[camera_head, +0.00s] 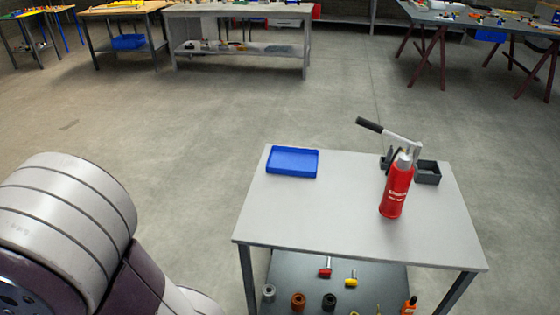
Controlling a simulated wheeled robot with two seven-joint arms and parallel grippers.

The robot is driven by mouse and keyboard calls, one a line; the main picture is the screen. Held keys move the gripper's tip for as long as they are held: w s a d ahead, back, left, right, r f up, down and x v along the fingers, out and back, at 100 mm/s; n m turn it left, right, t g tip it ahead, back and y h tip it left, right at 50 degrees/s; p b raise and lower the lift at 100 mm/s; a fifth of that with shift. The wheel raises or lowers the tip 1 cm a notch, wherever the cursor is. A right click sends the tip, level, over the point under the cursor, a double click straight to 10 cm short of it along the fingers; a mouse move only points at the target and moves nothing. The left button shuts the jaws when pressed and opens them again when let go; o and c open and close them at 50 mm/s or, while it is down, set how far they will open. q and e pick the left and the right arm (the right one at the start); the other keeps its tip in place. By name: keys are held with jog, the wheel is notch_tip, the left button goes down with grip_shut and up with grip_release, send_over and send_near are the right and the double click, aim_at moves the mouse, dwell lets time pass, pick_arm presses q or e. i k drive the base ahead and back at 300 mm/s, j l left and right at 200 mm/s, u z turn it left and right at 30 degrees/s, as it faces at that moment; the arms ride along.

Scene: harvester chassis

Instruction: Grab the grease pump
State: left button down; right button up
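The grease pump (396,188) is a red cylinder with a pale metal head and a lever with a black grip. It stands upright near the right side of a small grey table (330,215). Its lever points up and to the left. Part of my arm fills the lower left of the head view, well apart from the pump. Neither of my grippers is in view.
A blue tray (292,161) lies at the table's back left. A dark grey open box (427,172) sits behind the pump. Several small items stand on the lower shelf (330,275). Workbenches (240,45) line the back; the floor between is clear.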

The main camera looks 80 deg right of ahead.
aim_at(401, 173)
jog(key=z, duration=3.8)
jog(key=j, duration=0.1)
